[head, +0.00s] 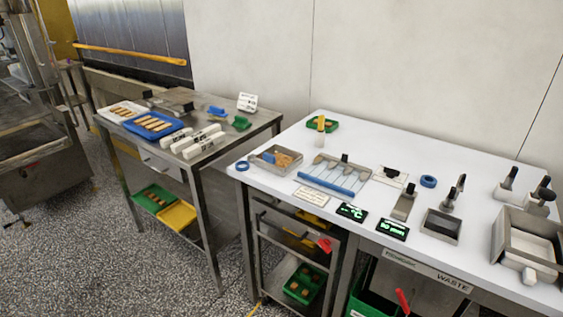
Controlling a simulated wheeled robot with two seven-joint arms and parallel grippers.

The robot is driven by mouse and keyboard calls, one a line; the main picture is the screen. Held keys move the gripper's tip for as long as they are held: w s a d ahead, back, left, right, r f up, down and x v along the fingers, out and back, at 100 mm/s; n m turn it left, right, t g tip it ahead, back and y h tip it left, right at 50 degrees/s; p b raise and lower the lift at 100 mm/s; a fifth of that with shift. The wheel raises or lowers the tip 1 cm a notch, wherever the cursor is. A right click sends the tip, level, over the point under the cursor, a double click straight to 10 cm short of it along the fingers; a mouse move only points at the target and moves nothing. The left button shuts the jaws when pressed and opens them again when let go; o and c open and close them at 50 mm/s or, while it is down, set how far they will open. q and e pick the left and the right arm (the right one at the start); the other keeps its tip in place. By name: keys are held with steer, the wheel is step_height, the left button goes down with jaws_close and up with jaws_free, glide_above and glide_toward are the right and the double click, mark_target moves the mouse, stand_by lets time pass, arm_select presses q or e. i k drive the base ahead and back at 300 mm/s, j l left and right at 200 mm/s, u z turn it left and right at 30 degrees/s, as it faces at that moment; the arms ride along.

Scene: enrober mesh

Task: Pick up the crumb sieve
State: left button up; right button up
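I cannot tell for certain which thing is the crumb sieve. A small square metal pan (441,226) with a dark upright handle beside it stands on the white table, right of the middle. A shallow metal tray (288,168) with orange-brown pieces in it sits at the table's left end. A larger square metal frame (497,238) with a pale inside stands at the right edge, partly cut off. Neither of my grippers is in view.
The white table (330,126) also bears a slotted rack with a blue bar (326,181), a blue ring (428,181), a flat metal scraper (404,205) and two dark displays (392,229). A steel table (262,121) with trays stands left.

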mark_target(280, 160)
steer(key=i+j+z, duration=0.15)
steer(key=i+j, duration=0.15)
steer(key=i+j+z, duration=0.1)
steer(key=i+j, duration=0.2)
steer(key=j, duration=0.15)
steer(key=i+j+z, duration=0.15)
steer(key=j, duration=0.25)
steer(key=i, duration=0.1)
